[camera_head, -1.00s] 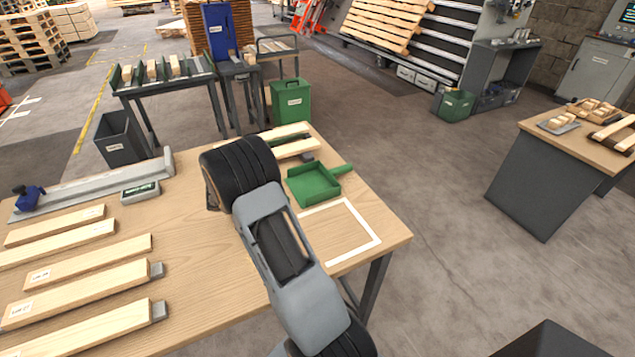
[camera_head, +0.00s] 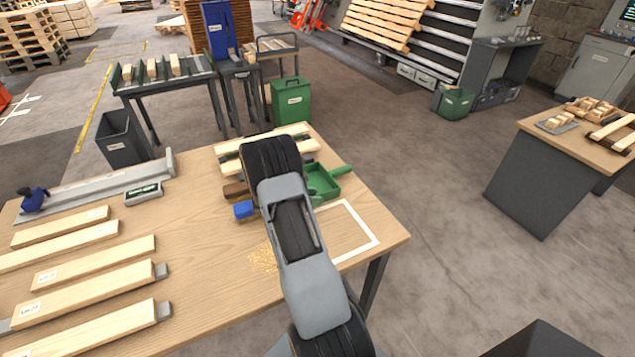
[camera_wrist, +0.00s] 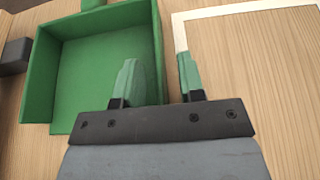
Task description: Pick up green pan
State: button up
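The green pan (camera_head: 322,184) is a shallow square dustpan lying on the wooden table, its short handle pointing to the upper right. My arm covers its left part in the head view. In the wrist view the green pan (camera_wrist: 95,65) fills the upper left. My gripper (camera_wrist: 158,62) is open, with two green-tinted fingers. One finger shows over the pan's inside and the other to the right of its side wall, so the wall runs between them in the picture. I cannot tell whether they touch it. The head view hides the fingers behind my arm.
A white outlined square (camera_head: 345,232) on the table beside the pan is empty. A blue-ended brush (camera_head: 243,209) and sawdust (camera_head: 263,257) lie left of my arm. Wooden slats (camera_head: 305,146) lie behind the pan; several planks (camera_head: 90,285) lie at the left.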

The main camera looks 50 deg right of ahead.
jog(key=shift+s+d+f, duration=0.15)
jog(key=shift+d, duration=0.15)
grip_shut()
dwell(0.4)
